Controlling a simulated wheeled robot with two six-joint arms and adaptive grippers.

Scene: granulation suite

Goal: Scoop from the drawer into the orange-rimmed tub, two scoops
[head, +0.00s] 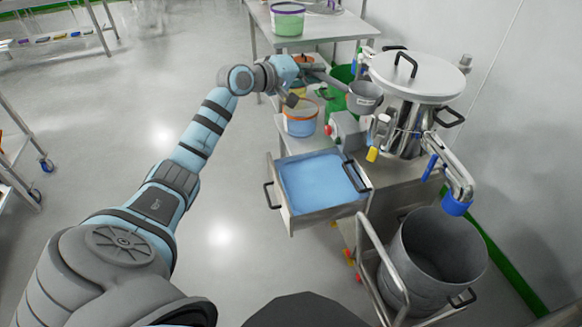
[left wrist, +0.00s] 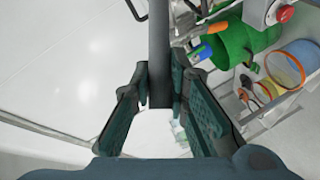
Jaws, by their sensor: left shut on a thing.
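My left gripper (head: 300,78) is shut on the handle of a grey scoop (head: 365,99). The scoop's cup hangs in the air to the right of the gripper, above and right of the orange-rimmed tub (head: 300,124). Its inside looks grey; I cannot tell whether it holds anything. In the left wrist view the dark handle (left wrist: 158,50) runs up between the fingers. The tub stands on a low shelf, below the gripper. The drawer (head: 285,205) is pulled out nearer to me, with blue contents (head: 320,180) across it. My right gripper is not in view.
A lidded steel vessel (head: 410,115) stands right of the scoop, with a blue-tipped pipe (head: 457,205). A large grey drum (head: 440,262) on a trolley is at lower right. A green-banded tub (head: 287,18) sits on the back table.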

